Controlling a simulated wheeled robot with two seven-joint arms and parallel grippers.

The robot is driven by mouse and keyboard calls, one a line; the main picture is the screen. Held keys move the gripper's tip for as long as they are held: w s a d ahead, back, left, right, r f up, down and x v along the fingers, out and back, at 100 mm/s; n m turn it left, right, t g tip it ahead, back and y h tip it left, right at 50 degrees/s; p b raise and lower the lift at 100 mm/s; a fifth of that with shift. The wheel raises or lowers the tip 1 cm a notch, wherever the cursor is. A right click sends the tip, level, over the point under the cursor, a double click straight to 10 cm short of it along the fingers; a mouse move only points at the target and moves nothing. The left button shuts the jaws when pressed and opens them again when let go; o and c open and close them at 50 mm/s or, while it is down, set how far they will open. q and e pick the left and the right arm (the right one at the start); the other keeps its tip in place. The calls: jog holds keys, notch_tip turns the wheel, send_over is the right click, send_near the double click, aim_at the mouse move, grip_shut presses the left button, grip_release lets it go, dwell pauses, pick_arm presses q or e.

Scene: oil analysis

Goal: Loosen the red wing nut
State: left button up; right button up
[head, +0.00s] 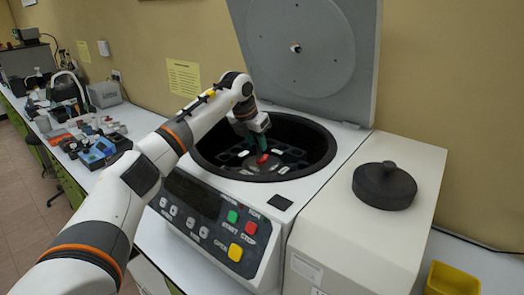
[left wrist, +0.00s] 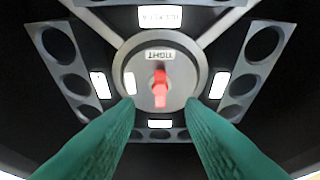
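The red wing nut (left wrist: 160,88) sits at the centre of a round grey hub in the left wrist view, under a label that appears to read "TIGHT". In the head view the red wing nut (head: 263,158) shows inside the open centrifuge bowl. My left gripper (head: 258,144) reaches down into the bowl from above. Its two green fingers (left wrist: 160,105) are spread apart, on either side of the nut and nearer the camera, with nothing between them that I can see gripped. My right gripper is not in view.
The centrifuge (head: 345,150) has its grey lid (head: 310,50) raised behind the bowl. The dark bowl wall surrounds my gripper. A black round knob-topped lid (head: 384,186) lies on the right of the housing. A yellow bin (head: 452,280) stands at lower right. Lab items crowd the left bench.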

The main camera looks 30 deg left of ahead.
aim_at(263, 157)
pick_arm(q)
jog(key=p+x, duration=0.1)
jog(key=x, duration=0.4)
jog(key=shift+w+r, duration=0.1)
jog(key=shift+w, duration=0.05)
jog(key=shift+w+f, duration=0.15)
jog(key=shift+f, duration=0.5)
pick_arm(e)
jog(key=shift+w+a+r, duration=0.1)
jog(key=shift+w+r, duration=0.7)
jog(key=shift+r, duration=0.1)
pick_arm(q)
jog(key=shift+c, duration=0.3)
grip_shut()
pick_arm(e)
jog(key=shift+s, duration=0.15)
